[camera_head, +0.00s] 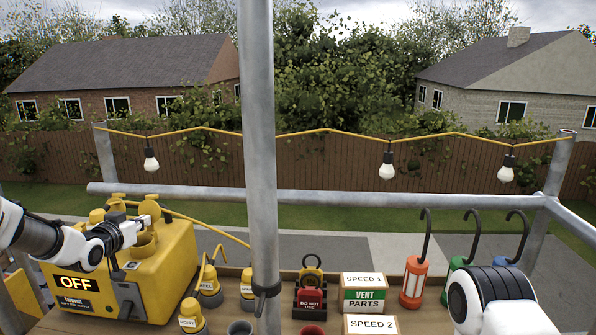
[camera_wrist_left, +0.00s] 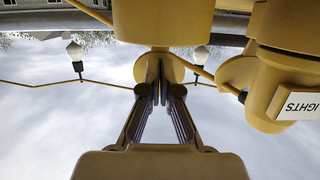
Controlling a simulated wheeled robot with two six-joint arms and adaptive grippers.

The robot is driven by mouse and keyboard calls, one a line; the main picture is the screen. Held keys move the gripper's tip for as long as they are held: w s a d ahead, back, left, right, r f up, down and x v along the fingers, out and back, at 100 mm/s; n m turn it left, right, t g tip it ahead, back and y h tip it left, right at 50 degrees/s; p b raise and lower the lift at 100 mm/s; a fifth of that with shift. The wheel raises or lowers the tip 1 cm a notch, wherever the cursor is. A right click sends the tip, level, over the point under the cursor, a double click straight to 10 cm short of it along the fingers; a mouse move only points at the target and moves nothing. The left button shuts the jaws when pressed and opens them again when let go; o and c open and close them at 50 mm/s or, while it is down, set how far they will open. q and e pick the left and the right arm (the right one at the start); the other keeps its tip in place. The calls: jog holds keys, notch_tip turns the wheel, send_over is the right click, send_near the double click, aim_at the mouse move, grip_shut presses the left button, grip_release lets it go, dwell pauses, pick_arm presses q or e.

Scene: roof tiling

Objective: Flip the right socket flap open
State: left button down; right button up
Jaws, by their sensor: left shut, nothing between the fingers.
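A yellow power box (camera_head: 165,275) with a black OFF display stands at the left. Several yellow round sockets, caps or plugs stick up from its top. One round yellow flap (camera_head: 149,208) stands up near a socket (camera_head: 143,243) at the box's right side. My left gripper (camera_head: 142,224) is shut and empty, with its tips close by that flap. In the left wrist view its closed fingertips (camera_wrist_left: 161,70) lie in front of a round yellow disc (camera_wrist_left: 176,69). I cannot tell whether they touch it. A yellow plug labelled LIGHTS (camera_wrist_left: 270,70) is beside them. My right gripper is out of view.
Yellow tagged plugs (camera_head: 209,285), a DO NOT USE block (camera_head: 310,300), a vent parts box (camera_head: 364,295) and hooked lamps (camera_head: 414,280) stand on the bench. A metal pole (camera_head: 258,130) rises in the middle. A string of bulbs (camera_head: 387,168) hangs behind.

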pick_arm(q)
jog(key=v, duration=0.4)
jog(key=shift+r, duration=0.3)
jog(key=p+v, duration=0.1)
jog(key=v, duration=0.3)
jog(key=shift+s+r, duration=0.15)
jog(key=shift+s, duration=0.05)
